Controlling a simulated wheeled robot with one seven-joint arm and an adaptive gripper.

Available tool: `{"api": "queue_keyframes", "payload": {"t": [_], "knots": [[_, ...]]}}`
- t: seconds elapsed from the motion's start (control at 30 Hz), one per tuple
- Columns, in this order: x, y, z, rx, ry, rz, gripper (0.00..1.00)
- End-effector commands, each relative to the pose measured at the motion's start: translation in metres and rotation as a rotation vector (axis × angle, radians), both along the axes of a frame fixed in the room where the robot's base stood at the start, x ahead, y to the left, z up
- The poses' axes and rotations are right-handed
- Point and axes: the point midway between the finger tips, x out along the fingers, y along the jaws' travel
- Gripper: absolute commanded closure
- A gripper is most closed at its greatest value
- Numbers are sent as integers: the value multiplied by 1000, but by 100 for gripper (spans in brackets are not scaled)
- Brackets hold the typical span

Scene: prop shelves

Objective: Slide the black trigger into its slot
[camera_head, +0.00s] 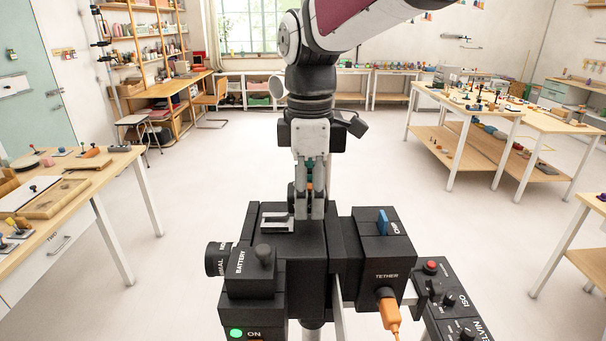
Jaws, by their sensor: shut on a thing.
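My gripper (310,214) points straight down over the top of a black camera-like device (312,262). Its fingers are shut on a small dark piece, which seems to be the black trigger (291,196); the fingers hide most of it. A pale grey U-shaped bracket (275,223), which may be the slot, lies on top of the device just left of the fingertips. The fingertips are close to the device's top face; I cannot tell whether the held piece touches it.
The device carries a BATTERY block with a knob (263,256), a blue CHIP tab (383,221), an orange TETHER plug (388,306) and an ISO control panel (447,300). Wooden tables with props stand left (77,185) and right (452,110). The floor between is clear.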

Motion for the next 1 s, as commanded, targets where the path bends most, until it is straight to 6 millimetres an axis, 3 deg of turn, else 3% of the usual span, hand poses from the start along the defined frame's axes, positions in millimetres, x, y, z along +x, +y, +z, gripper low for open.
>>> {"api": "queue_keyframes", "payload": {"t": [0.27,1.0], "knots": [[1,4,-21,0,0,0,88],[0,2,-25,0,0,0,88]]}}
